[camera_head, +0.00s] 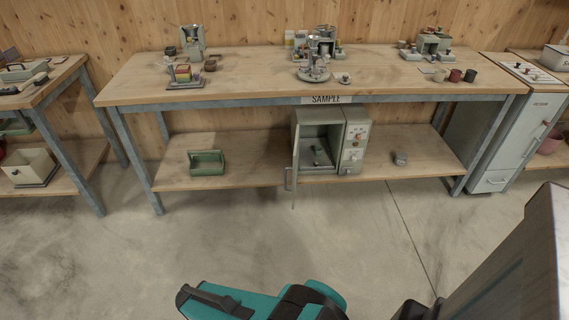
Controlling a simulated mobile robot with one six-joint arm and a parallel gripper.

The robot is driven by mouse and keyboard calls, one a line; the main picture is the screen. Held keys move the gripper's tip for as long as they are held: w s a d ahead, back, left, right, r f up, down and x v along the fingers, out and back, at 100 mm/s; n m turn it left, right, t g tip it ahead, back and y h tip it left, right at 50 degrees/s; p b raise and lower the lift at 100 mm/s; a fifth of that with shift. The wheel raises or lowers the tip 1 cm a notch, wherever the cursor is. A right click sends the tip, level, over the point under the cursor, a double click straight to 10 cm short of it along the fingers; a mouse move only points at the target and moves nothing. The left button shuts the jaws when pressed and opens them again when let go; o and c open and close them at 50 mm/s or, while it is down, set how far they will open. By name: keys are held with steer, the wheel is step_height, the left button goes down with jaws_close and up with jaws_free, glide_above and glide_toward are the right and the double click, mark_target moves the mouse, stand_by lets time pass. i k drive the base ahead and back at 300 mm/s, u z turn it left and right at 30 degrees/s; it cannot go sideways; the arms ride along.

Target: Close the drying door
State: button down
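The drying oven (333,137) is a grey-green box on the lower shelf of the long bench, under the SAMPLE label. Its drying door (296,150) is hinged at the left and stands wide open toward me, seen nearly edge-on. The door handle (288,181) hangs past the shelf's front edge. The chamber is exposed, with a small dark item (317,155) inside. A teal and black part of my arm shows at the bottom of the picture, well in front of the bench and apart from the door. I cannot make out my gripper's fingers or their opening.
A control panel (355,140) with knobs is right of the chamber. Bench legs stand at both ends. The concrete floor (240,235) before the bench is clear.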

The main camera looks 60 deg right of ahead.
mark_target(294, 168)
steer(key=z, duration=0.1)
steer(key=i, duration=0.95)
steer(key=u, duration=0.05)
